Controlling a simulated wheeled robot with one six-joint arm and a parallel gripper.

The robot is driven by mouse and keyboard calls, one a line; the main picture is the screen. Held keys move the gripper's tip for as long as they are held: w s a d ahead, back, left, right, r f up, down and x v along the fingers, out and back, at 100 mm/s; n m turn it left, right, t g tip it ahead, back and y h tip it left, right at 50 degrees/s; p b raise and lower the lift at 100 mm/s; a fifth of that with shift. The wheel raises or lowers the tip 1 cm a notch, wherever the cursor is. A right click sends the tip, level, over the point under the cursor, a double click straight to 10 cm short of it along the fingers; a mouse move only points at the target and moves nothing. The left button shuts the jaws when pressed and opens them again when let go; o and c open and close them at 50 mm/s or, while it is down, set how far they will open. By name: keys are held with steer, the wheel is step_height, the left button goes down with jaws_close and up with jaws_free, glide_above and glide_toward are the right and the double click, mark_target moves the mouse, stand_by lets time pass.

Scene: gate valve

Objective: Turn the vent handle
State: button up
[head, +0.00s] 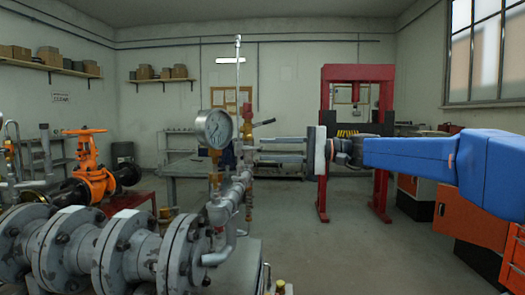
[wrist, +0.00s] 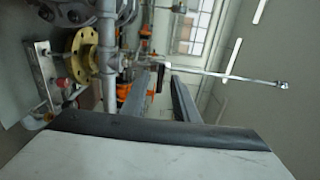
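A dark lever handle (head: 264,122), which looks like the vent handle, sticks out to the right beside a red fitting at the top of the grey vent piping (head: 243,185) in the head view. My gripper (head: 256,149) reaches in from the right, its fingers level and just below that handle. In the wrist view the two grey fingers of my gripper (wrist: 163,82) stand apart, with nothing clearly held between them. A small dark piece, possibly the handle (wrist: 159,78), shows near the fingertips. I cannot tell whether the fingers touch anything.
A round pressure gauge (head: 214,128) stands left of my fingertips. A tall thin pipe (head: 238,65) rises above the piping. Grey flanges (head: 120,250) and an orange gate valve (head: 92,168) are at left. A red press (head: 327,95) stands behind. Floor at centre right is clear.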

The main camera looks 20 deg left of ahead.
steer(key=v, duration=1.4)
steer(key=shift+d, duration=0.25)
steer(key=s+d+f+m+t+h, duration=0.1)
steer(key=s+d+f+t+h, duration=0.3)
steer(key=s+d+f, duration=1.3)
steer(key=s+d+f+m+t+h, duration=0.1)
steer(key=s+d+f+t+h, duration=0.4)
steer(key=s+d+f+h, duration=0.8)
steer(key=s+d+f, duration=0.4)
steer(key=d+f, duration=0.2)
steer(key=f, duration=0.3)
steer(key=shift+s+d+m, duration=0.15)
steer(key=shift+d+m, duration=0.05)
steer(key=shift+m, duration=0.1)
